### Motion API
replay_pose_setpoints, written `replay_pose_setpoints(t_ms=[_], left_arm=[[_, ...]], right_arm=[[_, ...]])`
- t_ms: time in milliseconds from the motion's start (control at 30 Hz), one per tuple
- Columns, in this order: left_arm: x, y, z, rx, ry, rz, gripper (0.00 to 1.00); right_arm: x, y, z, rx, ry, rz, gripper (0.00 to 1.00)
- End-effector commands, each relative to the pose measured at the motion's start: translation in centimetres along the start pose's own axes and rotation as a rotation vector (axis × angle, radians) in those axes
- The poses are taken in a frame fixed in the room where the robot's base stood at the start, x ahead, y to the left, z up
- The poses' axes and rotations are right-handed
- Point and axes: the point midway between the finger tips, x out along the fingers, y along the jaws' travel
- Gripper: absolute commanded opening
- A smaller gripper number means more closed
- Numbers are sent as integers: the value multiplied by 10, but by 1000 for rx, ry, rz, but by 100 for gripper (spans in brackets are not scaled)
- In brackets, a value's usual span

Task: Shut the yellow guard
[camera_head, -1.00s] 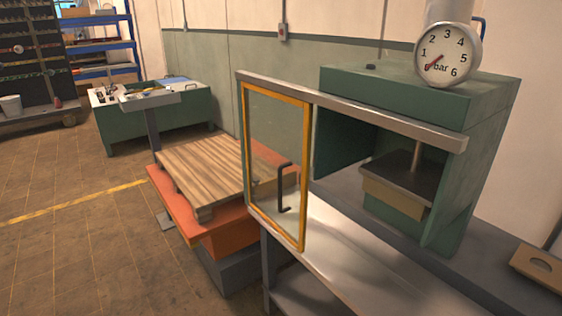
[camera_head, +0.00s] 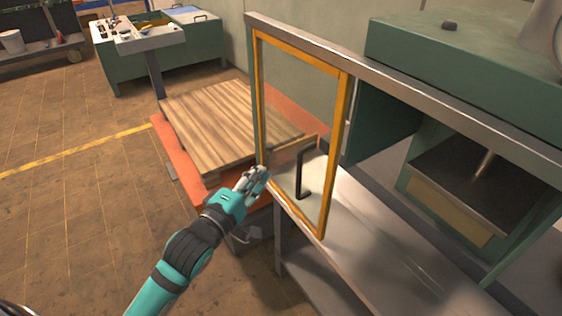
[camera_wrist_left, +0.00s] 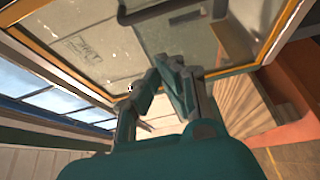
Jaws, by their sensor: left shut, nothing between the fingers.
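The yellow guard (camera_head: 344,110) is a clear pane in a yellow frame, hung from a grey rail (camera_head: 390,76). It stands at the left end of the rail, clear of the green chamber's open front (camera_head: 385,125). A black handle (camera_head: 301,175) is on the pane. My left gripper (camera_head: 262,172) is shut and empty, close to the guard's lower left edge in the head view; I cannot tell if it touches. In the left wrist view the shut fingers (camera_wrist_left: 166,62) are before the pane and yellow frame (camera_wrist_left: 60,57). My right gripper is not in view.
A steel bench (camera_head: 370,225) runs below the guard and chamber. A wooden pallet (camera_head: 215,125) on an orange lift table (camera_head: 180,155) stands behind my left gripper. A green tub (camera_head: 200,45) is further back. The floor at left is clear.

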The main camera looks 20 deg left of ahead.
Motion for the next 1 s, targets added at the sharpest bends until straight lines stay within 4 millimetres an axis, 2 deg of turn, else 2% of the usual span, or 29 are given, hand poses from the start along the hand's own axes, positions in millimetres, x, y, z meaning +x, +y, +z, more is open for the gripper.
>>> replay_pose_setpoints(t_ms=[167, 400, 600, 733, 1000], left_arm=[[19, 6, 0, -8, -2, 9, 0], [68, 7, 0, -7, -2, 9, 0], [101, 7, 2, -7, -2, 7, 0], [84, 5, 18, -10, -3, 5, 0], [73, 4, 32, -7, -3, 6, 0]], right_arm=[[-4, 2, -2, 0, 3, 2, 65], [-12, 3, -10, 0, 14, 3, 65], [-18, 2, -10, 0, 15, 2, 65], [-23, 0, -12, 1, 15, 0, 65], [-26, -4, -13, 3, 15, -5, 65]])
